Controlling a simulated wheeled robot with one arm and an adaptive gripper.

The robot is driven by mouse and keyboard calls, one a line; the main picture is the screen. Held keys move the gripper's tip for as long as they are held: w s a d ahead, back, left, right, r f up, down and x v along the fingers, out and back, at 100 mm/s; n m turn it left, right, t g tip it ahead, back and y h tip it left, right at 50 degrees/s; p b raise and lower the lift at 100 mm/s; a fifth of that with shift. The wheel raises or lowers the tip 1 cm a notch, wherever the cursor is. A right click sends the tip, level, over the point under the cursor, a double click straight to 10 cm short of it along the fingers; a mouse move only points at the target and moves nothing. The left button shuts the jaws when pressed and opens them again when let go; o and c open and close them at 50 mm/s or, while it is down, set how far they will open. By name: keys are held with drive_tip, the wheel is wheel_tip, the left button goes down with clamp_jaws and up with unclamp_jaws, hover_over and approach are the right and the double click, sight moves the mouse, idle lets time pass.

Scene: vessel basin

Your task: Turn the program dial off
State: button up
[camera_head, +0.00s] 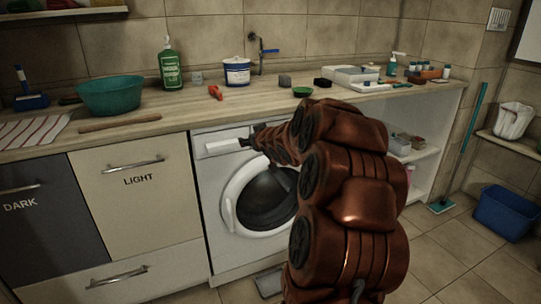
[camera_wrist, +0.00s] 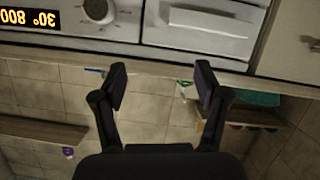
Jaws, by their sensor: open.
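The washing machine (camera_head: 212,180) stands under the wooden counter, with its round door (camera_head: 262,200) closed. The program dial (camera_wrist: 97,9) is a round knob on the white panel, at the top edge of the wrist view, partly cut off. Beside it is a lit display (camera_wrist: 28,18) with orange characters that look like 30° 800, seen upside down. In the head view my arm hides the dial. My gripper (camera_wrist: 161,80) is open and empty, its two fingers apart and not on the dial. In the head view it (camera_head: 248,141) is by the detergent drawer (camera_head: 223,146).
The counter (camera_head: 130,128) above holds a teal bowl (camera_head: 110,95), a green bottle (camera_head: 169,64), a blue-white tub (camera_head: 237,71) and smaller items. Cabinets marked DARK and LIGHT (camera_head: 125,195) stand left. A blue bin (camera_head: 505,211) and a mop (camera_head: 441,206) are on the right floor.

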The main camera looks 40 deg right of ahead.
drive_tip(key=s+d+f+n+t+b, duration=0.15)
drive_tip(key=d+f+t+b, duration=0.4)
drive_tip(key=d, duration=0.55)
drive_tip(key=w+d+f+g+b, duration=0.1)
drive_tip(key=w+d, duration=0.1)
drive_tip(key=w, duration=0.5)
drive_tip(key=shift+w+d+b, duration=0.25)
drive_tip(key=shift+b, duration=0.15)
drive_tip(key=c, duration=1.2)
